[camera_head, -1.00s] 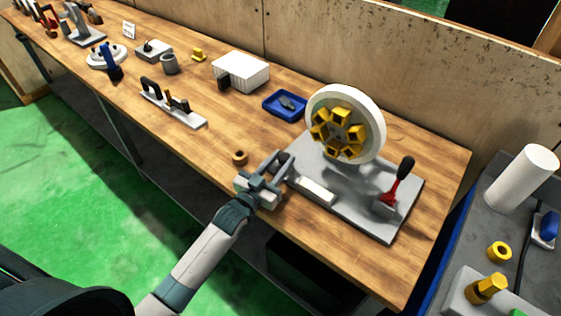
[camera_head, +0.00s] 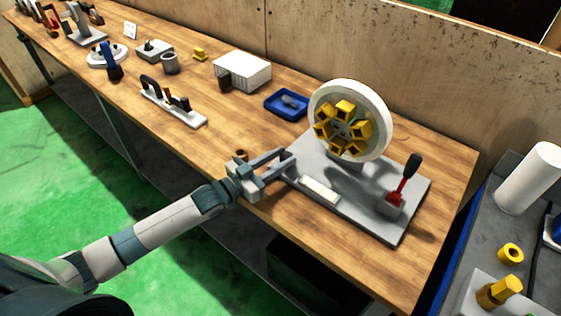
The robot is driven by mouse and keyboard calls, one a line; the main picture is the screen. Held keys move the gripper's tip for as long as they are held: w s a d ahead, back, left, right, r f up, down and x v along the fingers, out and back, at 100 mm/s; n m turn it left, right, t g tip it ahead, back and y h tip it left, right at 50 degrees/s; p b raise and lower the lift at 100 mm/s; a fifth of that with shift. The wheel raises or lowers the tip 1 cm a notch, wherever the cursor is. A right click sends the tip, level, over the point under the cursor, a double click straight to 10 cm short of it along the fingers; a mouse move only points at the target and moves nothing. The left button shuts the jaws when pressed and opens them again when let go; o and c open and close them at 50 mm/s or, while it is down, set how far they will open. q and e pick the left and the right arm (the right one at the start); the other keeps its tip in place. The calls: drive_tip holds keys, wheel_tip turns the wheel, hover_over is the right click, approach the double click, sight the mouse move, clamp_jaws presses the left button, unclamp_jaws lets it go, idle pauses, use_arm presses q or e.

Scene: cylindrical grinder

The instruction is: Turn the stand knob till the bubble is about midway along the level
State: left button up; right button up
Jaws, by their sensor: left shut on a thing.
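The grey stand (camera_head: 375,212) is a flat plate on the bench, carrying a white wheel (camera_head: 380,115) with yellow blocks around its hub. The level (camera_head: 320,190) is a pale strip along the plate's near left edge; its bubble is too small to make out. My left gripper (camera_head: 288,163) is at the plate's left corner, left of the level. It is shut on the stand knob, which its fingers hide. My right gripper is not in view.
A red lever with a black grip (camera_head: 404,182) stands on the plate's right side. A blue tray (camera_head: 286,104) and a white ribbed box (camera_head: 242,72) lie behind. A small brass ring (camera_head: 240,155) sits beside my gripper. Bare wood (camera_head: 215,150) lies left.

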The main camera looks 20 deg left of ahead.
use_arm(q)
drive_tip(key=shift+r, duration=0.25)
drive_tip(key=o, duration=1.1)
drive_tip(key=shift+c, duration=0.2)
drive_tip(key=shift+d+f, duration=0.1)
drive_tip(key=shift+f, duration=0.05)
drive_tip(key=shift+s+a+f, duration=0.1)
drive_tip(key=shift+s+a, duration=0.2)
drive_tip(key=b+v, duration=0.2)
drive_tip(key=v, duration=0.5)
drive_tip(key=shift+s+f, duration=0.1)
drive_tip(key=shift+f, duration=0.1)
drive_tip(key=b+v, duration=0.2)
drive_tip(key=v, duration=0.7)
drive_tip(key=shift+s+r, duration=0.15)
drive_tip(key=shift+r, duration=0.1)
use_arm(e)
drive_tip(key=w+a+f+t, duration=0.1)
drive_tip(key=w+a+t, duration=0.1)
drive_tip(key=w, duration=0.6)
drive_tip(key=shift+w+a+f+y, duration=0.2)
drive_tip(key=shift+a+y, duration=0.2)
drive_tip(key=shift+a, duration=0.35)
